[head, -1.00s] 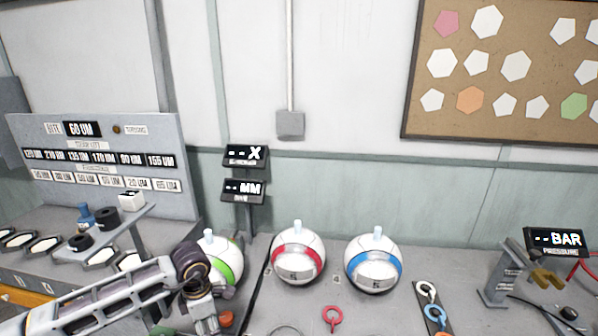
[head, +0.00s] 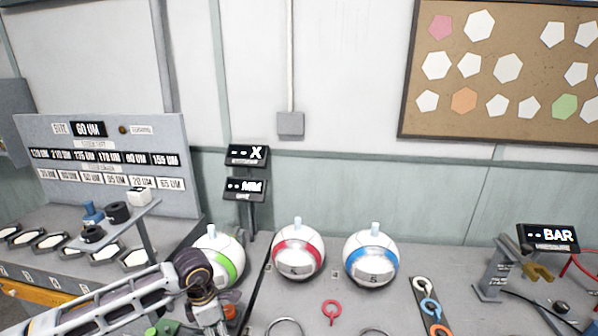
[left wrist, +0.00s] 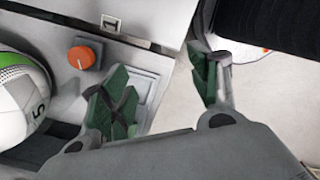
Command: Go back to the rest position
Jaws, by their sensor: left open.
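My left arm comes in from the lower left in the head view. Its gripper is seen only in part there, at the bottom edge. In the left wrist view my left gripper (left wrist: 165,95) is open, its green-padded fingers well apart with nothing between them. The ball with a green band (head: 222,258) stands just behind my left wrist, partly covered by it; it also shows at the left edge of the left wrist view (left wrist: 18,100). An orange knob (left wrist: 82,57) lies beyond the fingers. My right gripper is in neither view.
A ball with a red band (head: 297,250) and one with a blue band (head: 371,260) stand on the bench. Coloured rings (head: 430,305) lie in front. Small displays (head: 246,155) stand behind. A pressure display (head: 548,238) and stand are at the right. A sign panel (head: 105,155) is at the left.

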